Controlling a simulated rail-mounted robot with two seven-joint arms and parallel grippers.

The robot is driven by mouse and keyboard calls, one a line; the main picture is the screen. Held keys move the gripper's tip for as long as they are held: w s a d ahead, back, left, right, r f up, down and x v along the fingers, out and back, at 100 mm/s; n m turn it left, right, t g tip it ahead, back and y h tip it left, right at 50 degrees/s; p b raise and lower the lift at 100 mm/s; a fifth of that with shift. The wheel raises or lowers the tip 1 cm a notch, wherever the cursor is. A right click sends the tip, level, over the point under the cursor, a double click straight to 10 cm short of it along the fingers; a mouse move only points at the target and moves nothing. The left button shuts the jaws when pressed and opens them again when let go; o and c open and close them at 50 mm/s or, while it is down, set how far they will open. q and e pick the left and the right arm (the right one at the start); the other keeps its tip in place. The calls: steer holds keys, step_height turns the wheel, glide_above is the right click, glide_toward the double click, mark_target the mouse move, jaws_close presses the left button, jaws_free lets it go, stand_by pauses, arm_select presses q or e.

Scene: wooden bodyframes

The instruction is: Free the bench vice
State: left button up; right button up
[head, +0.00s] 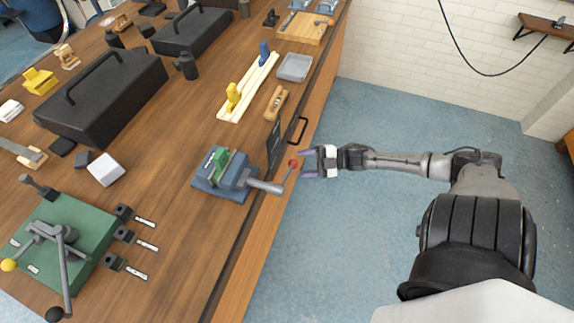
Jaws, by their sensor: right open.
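The blue bench vice (208,185) sits near the workbench's right edge, with a green piece (220,159) between its jaws. I cannot tell how tightly the jaws hold it. A grey screw shaft (266,187) sticks out over the bench edge, and a thin handle (287,176) rises from its end to a red knob (293,163). My right gripper (304,163) is open beside the red knob, on its right, with its fingertips pointing left toward it. I cannot tell whether they touch the knob. My left gripper is out of view.
A dark upright panel (274,144) stands just behind the vice. A green-based lever tool (85,222) and several small black blocks lie to the left. Black cases (110,95) and a grey tray (295,67) are farther back. The blue floor (370,250) right of the bench is clear.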

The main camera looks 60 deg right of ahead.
mark_target(294, 164)
steer(key=shift+b+x, duration=0.35)
steer(key=shift+x, duration=2.65)
steer(key=shift+c, duration=0.3)
jaws_close()
